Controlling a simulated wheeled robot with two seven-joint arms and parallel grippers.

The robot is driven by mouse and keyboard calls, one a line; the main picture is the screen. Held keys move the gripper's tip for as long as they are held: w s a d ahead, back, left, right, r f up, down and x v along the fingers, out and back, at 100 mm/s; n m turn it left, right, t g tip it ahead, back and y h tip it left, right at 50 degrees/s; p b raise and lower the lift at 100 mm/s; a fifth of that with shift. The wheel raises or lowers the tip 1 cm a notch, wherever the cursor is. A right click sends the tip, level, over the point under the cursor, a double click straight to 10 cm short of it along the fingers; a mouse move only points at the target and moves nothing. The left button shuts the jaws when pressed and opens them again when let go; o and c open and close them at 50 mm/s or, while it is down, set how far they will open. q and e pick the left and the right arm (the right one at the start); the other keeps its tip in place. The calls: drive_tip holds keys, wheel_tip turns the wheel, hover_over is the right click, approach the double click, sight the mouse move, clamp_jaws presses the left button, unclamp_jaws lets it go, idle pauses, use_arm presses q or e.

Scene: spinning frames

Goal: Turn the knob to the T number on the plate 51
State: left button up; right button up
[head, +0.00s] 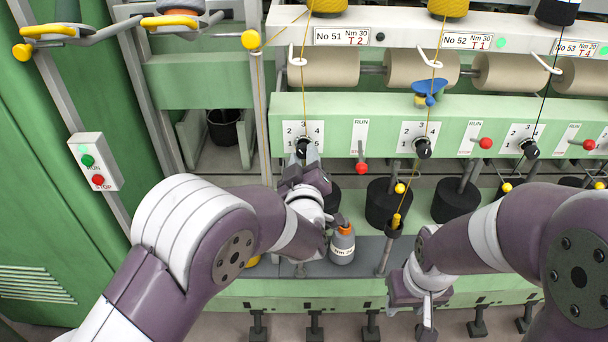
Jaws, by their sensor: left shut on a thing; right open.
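The plate (341,37) at the top reads No 51, Nm 30, T 2. Below it, a white dial (304,130) with the numbers 1 to 5 carries a black knob (302,146) on the pale green rail. My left gripper (303,158) reaches up from below and is shut on this knob. The fingers hide its lower part, and I cannot tell which number it points to. My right gripper (427,318) is open and empty, low in front of the machine and well away from the dials.
More plates, No 52 (467,41) and No 53 (578,48), and dials with black knobs (424,148) stand to the right. A red-tipped RUN lever (361,167) is just right of the first dial. A grey bottle (342,246) stands near my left wrist. Thin yellow threads hang down.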

use_arm(q)
drive_tip(key=n+b, duration=0.1)
drive_tip(key=b, duration=0.1)
drive_tip(key=n+b, duration=0.2)
drive_tip(key=b, duration=0.1)
drive_tip(key=shift+f, duration=0.25)
drive_tip(key=shift+r+n+b, duration=0.25)
drive_tip(key=shift+n+b, duration=0.65)
drive_tip(key=shift+b, duration=0.05)
drive_tip(key=o, duration=1)
drive_tip(key=shift+s, duration=0.15)
drive_tip(key=s+b, duration=0.2)
drive_tip(key=s, duration=1)
drive_tip(key=shift+s, duration=0.25)
